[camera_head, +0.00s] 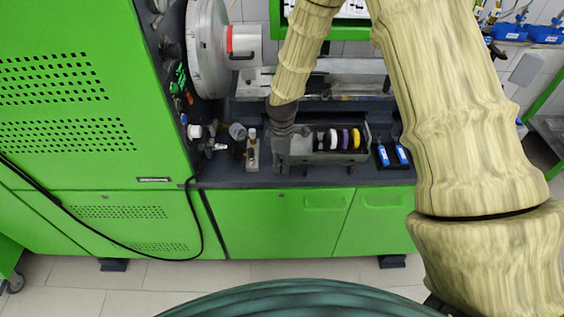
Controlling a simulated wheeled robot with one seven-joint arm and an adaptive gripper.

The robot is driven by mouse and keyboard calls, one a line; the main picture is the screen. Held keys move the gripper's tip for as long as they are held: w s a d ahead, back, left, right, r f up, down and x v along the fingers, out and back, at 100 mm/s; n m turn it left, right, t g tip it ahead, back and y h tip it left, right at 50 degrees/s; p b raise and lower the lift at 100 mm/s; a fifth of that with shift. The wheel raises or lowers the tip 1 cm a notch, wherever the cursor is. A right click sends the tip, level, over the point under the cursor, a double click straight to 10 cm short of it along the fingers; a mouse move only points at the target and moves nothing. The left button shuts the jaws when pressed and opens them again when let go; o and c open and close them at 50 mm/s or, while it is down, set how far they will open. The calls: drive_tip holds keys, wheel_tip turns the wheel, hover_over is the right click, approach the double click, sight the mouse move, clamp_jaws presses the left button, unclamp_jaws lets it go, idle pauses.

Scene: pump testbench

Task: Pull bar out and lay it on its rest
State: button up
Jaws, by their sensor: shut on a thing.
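My gripper (283,148), dark grey, points down at the left end of a grey tray (345,157) on the bench. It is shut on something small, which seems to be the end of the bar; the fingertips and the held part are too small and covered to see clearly. Several discs (344,138), black, white, purple and yellow, stand upright in a row in the tray, right of my gripper. The bar's length cannot be made out, and I cannot tell which part is its rest.
A large grey round flange (208,48) with a red-ringed white cylinder (244,46) stands behind at left. Small fittings (215,143) and a brass-topped piece (252,148) are left of my gripper. Blue-handled tools (392,155) lie right of the tray. A green cabinet (80,90) walls the left side.

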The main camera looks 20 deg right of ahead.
drive_tip(key=shift+f, duration=0.35)
idle(0.7)
drive_tip(key=o, duration=1.1)
drive_tip(key=shift+r, duration=0.1)
wheel_tip(320, 180, up, 12)
drive_tip(key=shift+w, duration=0.35)
drive_tip(key=shift+d, duration=0.15)
